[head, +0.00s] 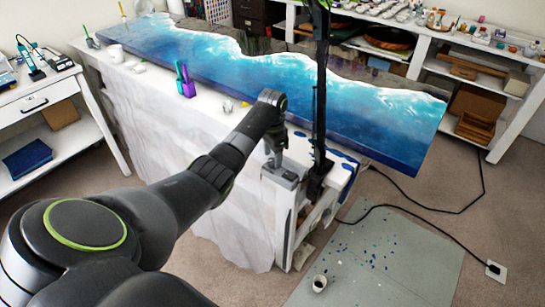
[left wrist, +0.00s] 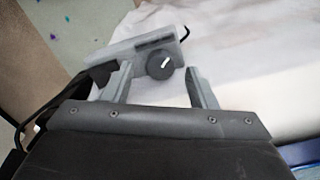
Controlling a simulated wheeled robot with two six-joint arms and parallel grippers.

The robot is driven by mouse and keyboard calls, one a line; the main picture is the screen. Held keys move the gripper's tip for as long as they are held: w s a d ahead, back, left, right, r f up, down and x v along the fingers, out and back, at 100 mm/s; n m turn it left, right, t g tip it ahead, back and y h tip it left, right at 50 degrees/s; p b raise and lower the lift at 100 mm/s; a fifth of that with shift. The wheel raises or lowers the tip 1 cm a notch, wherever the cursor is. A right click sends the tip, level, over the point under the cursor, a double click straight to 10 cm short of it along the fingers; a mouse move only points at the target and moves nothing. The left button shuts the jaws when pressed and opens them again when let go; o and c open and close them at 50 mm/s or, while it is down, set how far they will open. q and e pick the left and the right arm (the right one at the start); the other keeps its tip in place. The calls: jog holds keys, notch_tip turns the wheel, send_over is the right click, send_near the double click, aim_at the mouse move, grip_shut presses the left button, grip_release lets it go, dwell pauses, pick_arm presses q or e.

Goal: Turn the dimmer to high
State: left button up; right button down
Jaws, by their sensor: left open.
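The dimmer (left wrist: 140,48) is a grey box with a round black knob (left wrist: 161,67) in the left wrist view. A white mark on the knob points to the upper right of that view. In the head view the grey dimmer box (head: 284,176) sits at the near end of the white-draped table, below my left gripper (head: 273,160). My left gripper is open, with its fingers (left wrist: 159,68) on either side of the knob in the wrist view. I cannot tell whether they touch it. My right gripper is not in view.
A blue-and-white resin slab (head: 350,105) lies along the draped table (head: 170,125). A black upright stand (head: 320,100) rises right beside the gripper. Black cables cross the floor at right.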

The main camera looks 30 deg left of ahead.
pick_arm(q)
jog(key=shift+f, duration=0.85)
jog(key=shift+c, duration=0.4)
jog(key=c, duration=0.9)
